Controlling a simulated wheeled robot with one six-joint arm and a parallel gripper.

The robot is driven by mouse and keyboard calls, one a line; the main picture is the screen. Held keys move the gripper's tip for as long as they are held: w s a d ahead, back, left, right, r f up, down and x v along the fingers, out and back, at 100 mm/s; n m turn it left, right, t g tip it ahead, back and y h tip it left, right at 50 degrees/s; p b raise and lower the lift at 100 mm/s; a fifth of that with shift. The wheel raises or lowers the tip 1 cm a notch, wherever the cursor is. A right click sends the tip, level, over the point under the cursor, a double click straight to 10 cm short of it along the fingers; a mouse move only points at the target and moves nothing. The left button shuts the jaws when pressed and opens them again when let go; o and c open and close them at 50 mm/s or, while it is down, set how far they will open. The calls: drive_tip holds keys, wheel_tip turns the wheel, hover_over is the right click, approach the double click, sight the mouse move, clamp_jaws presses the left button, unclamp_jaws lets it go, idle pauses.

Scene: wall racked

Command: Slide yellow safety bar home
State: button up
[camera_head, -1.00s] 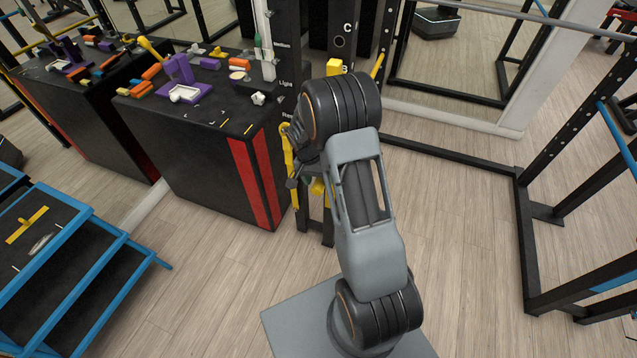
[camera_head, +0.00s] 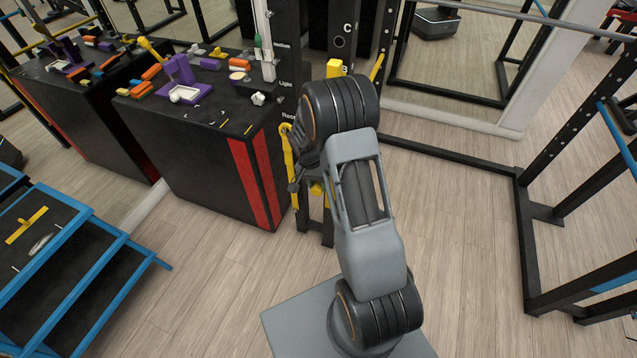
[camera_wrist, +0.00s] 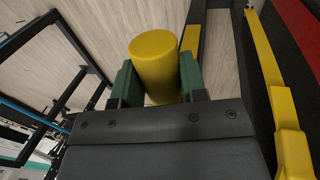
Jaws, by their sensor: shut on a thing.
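In the wrist view a yellow cylinder (camera_wrist: 155,62), apparently the end of the yellow safety bar, sits between the green fingers of my gripper (camera_wrist: 155,78). The fingers are shut on its two sides. The far end of the cylinder is free and its lower end is hidden by the gripper body. In the head view my arm hides most of the gripper and the bar. A small yellow part (camera_head: 317,188) shows low on the dark rack post beside my wrist.
A long yellow strip (camera_wrist: 262,55) runs close along the right in the wrist view. In the head view a black cabinet (camera_head: 190,150) with red stripes stands left of my arm. Blue-edged steps (camera_head: 75,250) are at lower left. A black frame (camera_head: 450,160) stands right; open floor lies between.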

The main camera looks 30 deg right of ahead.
clamp_jaws()
drive_tip(key=shift+w+d+b, duration=0.35)
drive_tip(key=shift+w+d, duration=0.65)
drive_tip(key=shift+d, duration=0.25)
drive_tip(key=shift+w, duration=0.2)
drive_tip(key=shift+s+a, duration=0.1)
drive_tip(key=o, duration=0.8)
unclamp_jaws()
drive_tip(key=shift+r, duration=0.1)
drive_tip(key=v, duration=1.3)
drive_tip(key=shift+r+p, duration=0.3)
drive_tip(key=shift+p, duration=0.1)
